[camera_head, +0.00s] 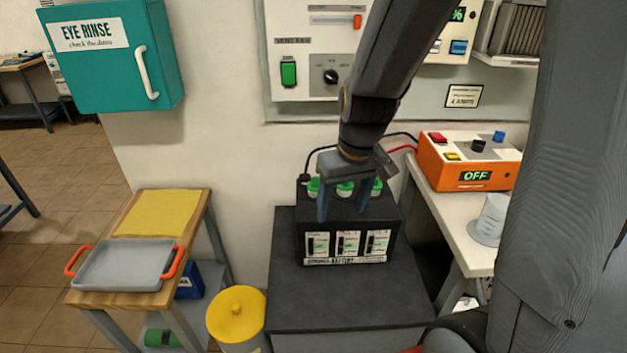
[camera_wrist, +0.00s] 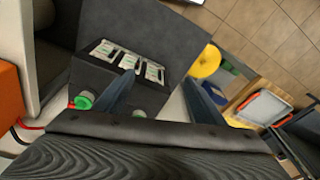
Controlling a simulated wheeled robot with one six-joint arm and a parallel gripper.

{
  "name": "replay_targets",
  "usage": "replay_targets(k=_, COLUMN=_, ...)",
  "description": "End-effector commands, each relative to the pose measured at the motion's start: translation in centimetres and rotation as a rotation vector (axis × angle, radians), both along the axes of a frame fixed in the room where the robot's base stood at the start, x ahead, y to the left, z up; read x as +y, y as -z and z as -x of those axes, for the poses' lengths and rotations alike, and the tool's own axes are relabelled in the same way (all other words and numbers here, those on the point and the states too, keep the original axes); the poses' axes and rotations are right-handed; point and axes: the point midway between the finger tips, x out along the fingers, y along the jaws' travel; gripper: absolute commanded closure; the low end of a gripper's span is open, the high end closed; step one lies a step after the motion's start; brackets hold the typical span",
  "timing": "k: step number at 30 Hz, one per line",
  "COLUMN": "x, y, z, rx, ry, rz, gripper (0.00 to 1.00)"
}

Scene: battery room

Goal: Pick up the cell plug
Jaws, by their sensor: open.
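A dark storage battery (camera_head: 391,217) stands on a dark grey stand, with three labelled windows on its front. Green-topped cell plugs sit in a row along its top: a left one (camera_head: 313,186), a middle one (camera_head: 345,189) and a right one (camera_head: 377,186). My gripper (camera_head: 342,212) is open and points down over the battery, its fingers in front of the plug row and to either side of the middle plug.
A grey tray with orange handles (camera_head: 125,268) and a yellow mat (camera_head: 160,212) lie on the wooden bench at left. A yellow-lidded bin (camera_head: 236,312) stands beside the stand (camera_head: 320,312). An orange box reading OFF (camera_head: 440,172) and a white cup (camera_head: 491,218) are at right.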

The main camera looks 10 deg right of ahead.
Motion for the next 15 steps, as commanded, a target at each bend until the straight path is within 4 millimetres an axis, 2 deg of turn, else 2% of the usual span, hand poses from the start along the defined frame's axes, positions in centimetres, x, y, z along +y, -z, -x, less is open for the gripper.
replay_targets(k=1, x=-0.1, y=0.4, z=-3.0, rx=-0.014, ry=-0.042, rz=-0.013, gripper=0.36)
replay_targets(k=3, x=-0.2, y=0.8, z=-7.0, rx=-0.045, ry=-0.117, rz=-0.029, gripper=0.36)
replay_targets(k=6, x=-0.6, y=1.6, z=-12.3, rx=-0.095, ry=-0.219, rz=-0.046, gripper=0.36)
replay_targets(k=9, x=-1.0, y=2.4, z=-16.7, rx=-0.146, ry=-0.309, rz=-0.053, gripper=0.36)
replay_targets(k=12, x=-1.4, y=3.0, z=-19.9, rx=-0.188, ry=-0.377, rz=-0.054, gripper=0.36)
replay_targets(k=15, x=-1.6, y=3.4, z=-21.8, rx=-0.215, ry=-0.420, rz=-0.052, gripper=0.36)
